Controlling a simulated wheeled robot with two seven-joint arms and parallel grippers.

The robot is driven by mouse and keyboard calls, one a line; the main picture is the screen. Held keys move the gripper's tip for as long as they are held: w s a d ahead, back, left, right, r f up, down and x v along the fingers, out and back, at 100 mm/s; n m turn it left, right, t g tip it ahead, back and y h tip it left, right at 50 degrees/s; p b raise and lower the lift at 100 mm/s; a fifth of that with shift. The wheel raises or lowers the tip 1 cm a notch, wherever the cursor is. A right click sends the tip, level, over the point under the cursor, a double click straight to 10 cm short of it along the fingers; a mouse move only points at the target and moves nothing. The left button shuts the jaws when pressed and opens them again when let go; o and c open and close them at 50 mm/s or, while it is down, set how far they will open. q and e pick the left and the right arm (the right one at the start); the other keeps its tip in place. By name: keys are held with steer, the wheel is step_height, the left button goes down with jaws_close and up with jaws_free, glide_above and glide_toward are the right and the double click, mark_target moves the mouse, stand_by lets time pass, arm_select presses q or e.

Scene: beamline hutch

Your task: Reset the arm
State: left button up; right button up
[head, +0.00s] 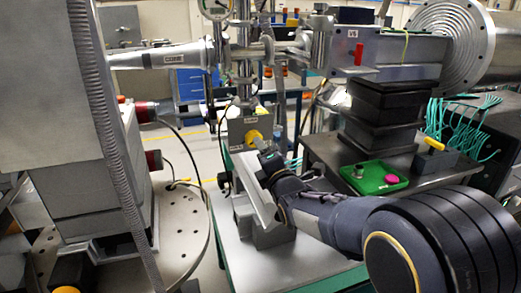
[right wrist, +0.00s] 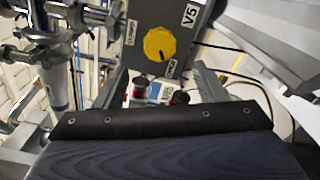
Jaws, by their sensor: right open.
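My right arm (head: 330,215) comes in from the right in the head view and reaches to the middle. Its gripper (right wrist: 165,88) is open in the right wrist view, with nothing seen between the two grey fingers. In the head view the knob (head: 253,137) shows just above the hand, on the grey box (head: 237,128). The fingertips are hard to make out there. My left gripper is in neither view.
A dark bench (head: 320,150) at the right bears a green tray (head: 372,178) with a magenta piece and a small cylinder. Black blocks (head: 385,105) and a large metal flange (head: 450,40) stand behind. A large grey housing (head: 60,110) fills the left, beside a perforated round table (head: 183,235).

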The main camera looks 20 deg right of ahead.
steer(key=shift+s, duration=0.1)
stand_by(0.3)
steer(key=s+d+f+m+g+y, duration=0.1)
steer(key=s+d+f+m+g, duration=0.45)
steer(key=s+f+m, duration=0.55)
steer(key=s+a+f+m+g+y, duration=0.1)
steer(key=s+a+m+g, duration=0.15)
steer(key=s+m, duration=0.65)
steer(key=s+a+f+m+g+y, duration=0.15)
steer(key=s+m+g, duration=0.25)
steer(key=s, duration=1.1)
step_height(320, 180, up, 16)
steer(key=p, duration=1.6)
steer(key=shift+s+a, duration=0.3)
steer(key=shift+s, duration=0.15)
